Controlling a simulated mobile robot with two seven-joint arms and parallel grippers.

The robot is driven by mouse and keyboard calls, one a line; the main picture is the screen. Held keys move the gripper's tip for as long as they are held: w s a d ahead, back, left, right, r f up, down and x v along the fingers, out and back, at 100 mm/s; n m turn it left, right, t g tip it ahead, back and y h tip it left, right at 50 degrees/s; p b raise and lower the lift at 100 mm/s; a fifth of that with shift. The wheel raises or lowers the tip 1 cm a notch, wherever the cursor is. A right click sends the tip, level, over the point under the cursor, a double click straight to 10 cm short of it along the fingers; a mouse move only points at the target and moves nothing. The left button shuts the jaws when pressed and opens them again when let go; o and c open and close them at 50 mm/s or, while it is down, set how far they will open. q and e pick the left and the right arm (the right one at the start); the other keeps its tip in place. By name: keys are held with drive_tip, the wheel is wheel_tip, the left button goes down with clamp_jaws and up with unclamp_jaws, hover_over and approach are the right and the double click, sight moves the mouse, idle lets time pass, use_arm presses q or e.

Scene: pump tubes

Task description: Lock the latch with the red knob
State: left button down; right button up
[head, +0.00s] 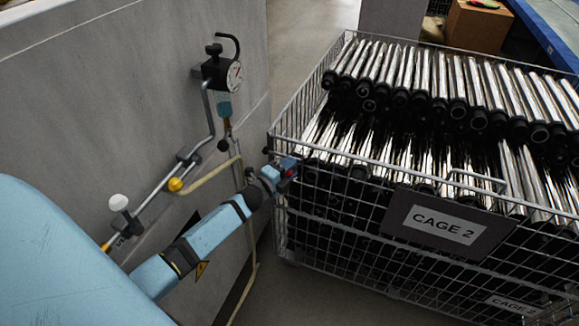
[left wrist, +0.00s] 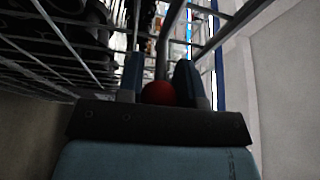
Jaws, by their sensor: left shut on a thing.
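The red knob (left wrist: 158,93) sits between the two fingers of my left gripper (left wrist: 159,78) in the left wrist view. A grey bar, apparently the latch (left wrist: 163,48), runs up from the knob. In the head view my left gripper (head: 286,166) is at the near left corner of the wire cage, shut on the red knob (head: 291,172), of which only a small red spot shows. Most of the latch is hidden there by the gripper and the mesh. I cannot tell how the latch sits. My right gripper is in neither view.
The wire cage (head: 330,188), full of metal tubes with black ends, fills the right side. A narrow strip of floor lies between.

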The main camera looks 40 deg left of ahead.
use_arm(q)
drive_tip(key=shift+s+f, duration=0.1)
drive_tip(key=shift+f, duration=0.05)
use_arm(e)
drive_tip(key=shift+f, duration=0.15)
use_arm(q)
drive_tip(key=c, duration=0.8)
unclamp_jaws()
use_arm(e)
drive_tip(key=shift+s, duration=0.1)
use_arm(q)
drive_tip(key=s+p, duration=0.1)
drive_tip(key=s, duration=0.3)
drive_tip(key=s+a+p, duration=0.1)
drive_tip(key=s, duration=0.4)
drive_tip(key=s+a, duration=0.1)
drive_tip(key=s, duration=0.3)
drive_tip(key=shift+s+a+f+p, duration=0.1)
drive_tip(key=shift+s+p, duration=0.2)
drive_tip(key=shift+p, duration=0.1)
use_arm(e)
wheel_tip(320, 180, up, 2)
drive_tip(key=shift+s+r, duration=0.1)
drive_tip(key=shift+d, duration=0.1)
